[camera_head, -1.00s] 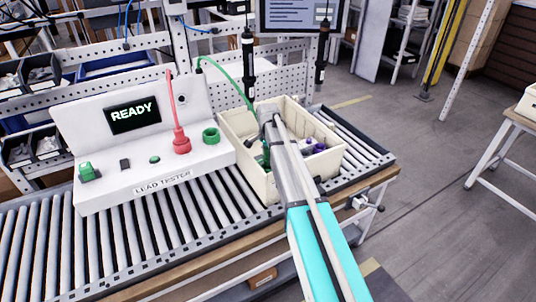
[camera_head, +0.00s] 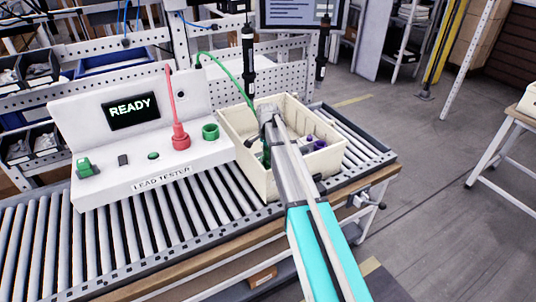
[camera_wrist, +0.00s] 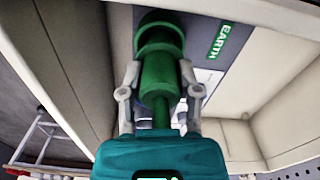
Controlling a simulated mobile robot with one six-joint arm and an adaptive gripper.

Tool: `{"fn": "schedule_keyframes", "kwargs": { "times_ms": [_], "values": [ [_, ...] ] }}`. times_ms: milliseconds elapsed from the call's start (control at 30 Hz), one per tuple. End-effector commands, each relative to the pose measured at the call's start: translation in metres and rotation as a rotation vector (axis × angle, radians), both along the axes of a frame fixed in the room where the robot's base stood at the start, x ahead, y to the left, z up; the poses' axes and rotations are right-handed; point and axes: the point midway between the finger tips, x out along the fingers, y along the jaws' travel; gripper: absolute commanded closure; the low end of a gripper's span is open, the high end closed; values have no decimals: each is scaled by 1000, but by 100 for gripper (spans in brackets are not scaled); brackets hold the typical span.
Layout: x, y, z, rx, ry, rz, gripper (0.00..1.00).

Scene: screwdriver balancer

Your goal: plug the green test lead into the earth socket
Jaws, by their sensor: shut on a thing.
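The white lead tester (camera_head: 115,160) stands on the roller conveyor with "READY" on its screen. A red plug with its lead (camera_head: 180,138) sits in the tester's top. To its right is a green ring-shaped socket (camera_head: 210,132). In the wrist view, my gripper (camera_wrist: 160,85) is shut on the green plug (camera_wrist: 158,70), with its fingers on either side of the body. In the head view the green lead (camera_head: 225,72) arches down to my gripper at the cream bin; my arm partly hides the plug.
The cream bin (camera_head: 240,172) stands right of the tester and holds a purple-topped item (camera_head: 320,145) and others. Its walls surround my gripper in the wrist view. Black tools (camera_head: 248,60) hang behind it. The rollers (camera_head: 150,235) in front of the tester are clear.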

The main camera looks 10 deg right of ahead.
Motion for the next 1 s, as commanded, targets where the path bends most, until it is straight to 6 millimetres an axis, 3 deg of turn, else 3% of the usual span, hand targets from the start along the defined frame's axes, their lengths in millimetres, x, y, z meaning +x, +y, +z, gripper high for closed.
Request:
{"fn": "schedule_keyframes", "kwargs": {
  "times_ms": [1000],
  "values": [
    [0, 0, -19, 0, 0, 0, 100]
  ]
}}
